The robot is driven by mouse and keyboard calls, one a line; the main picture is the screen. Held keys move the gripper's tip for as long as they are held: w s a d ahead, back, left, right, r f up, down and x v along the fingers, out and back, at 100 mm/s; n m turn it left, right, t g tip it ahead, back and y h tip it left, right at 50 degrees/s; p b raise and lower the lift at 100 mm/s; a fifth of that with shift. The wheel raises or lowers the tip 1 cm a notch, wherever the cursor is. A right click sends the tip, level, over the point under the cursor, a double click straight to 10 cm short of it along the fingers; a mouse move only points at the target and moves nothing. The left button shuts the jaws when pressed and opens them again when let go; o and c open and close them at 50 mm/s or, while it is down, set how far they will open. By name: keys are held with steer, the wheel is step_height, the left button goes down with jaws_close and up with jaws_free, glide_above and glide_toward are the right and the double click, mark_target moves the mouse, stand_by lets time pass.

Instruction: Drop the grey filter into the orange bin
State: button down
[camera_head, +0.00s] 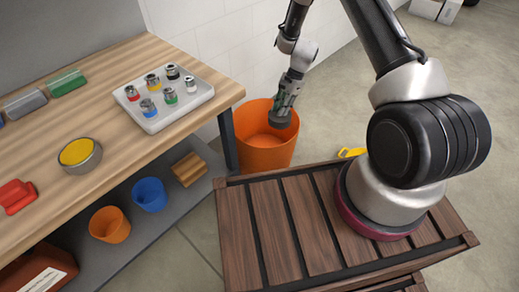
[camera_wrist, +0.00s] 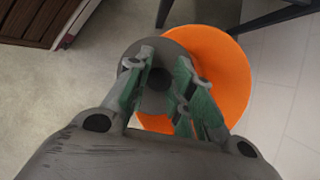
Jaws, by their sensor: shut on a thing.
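The large orange bin (camera_head: 262,150) stands on the floor past the end of the workbench, against the white wall. My gripper (camera_head: 283,108) points down over the bin's opening and is shut on the grey filter (camera_head: 280,119). In the wrist view the grey filter (camera_wrist: 155,88) shows as a round grey disc with a dark centre, held at the tips of my gripper (camera_wrist: 165,82). The orange bin (camera_wrist: 228,75) lies below it there. The filter overlaps the bin's left part in that view, and part of it reaches past the rim in the picture.
The wooden workbench (camera_head: 110,150) at left bears a white tray (camera_head: 190,103) with several small coloured-band parts, a yellow-topped tin (camera_head: 80,153) and a red object (camera_head: 15,195). The shelf below holds a small orange pot (camera_head: 109,225) and a blue pot (camera_head: 149,194). A bench leg (camera_head: 228,140) stands beside the bin.

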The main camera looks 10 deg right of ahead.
steer(key=w+a+f+m+t+h, duration=0.1)
steer(key=w+m+t, duration=0.2)
steer(key=w+m, duration=0.3)
steer(key=w+a+f+m+t, duration=0.15)
steer(key=w+m, duration=0.25)
steer(key=m, duration=0.4)
steer(key=shift+m+t, duration=0.55)
steer(key=shift+m, duration=0.25)
steer(key=f, duration=0.3)
steer(key=w+f, duration=0.1)
steer(key=f, duration=0.1)
steer(key=shift+d+f, duration=0.1)
steer(key=shift+f, duration=0.25)
steer(key=c, duration=1.2)
jaws_free()
steer(key=shift+o, duration=0.2)
steer(key=shift+s, duration=0.1)
steer(key=shift+h, duration=0.3)
steer(key=v, duration=1.2)
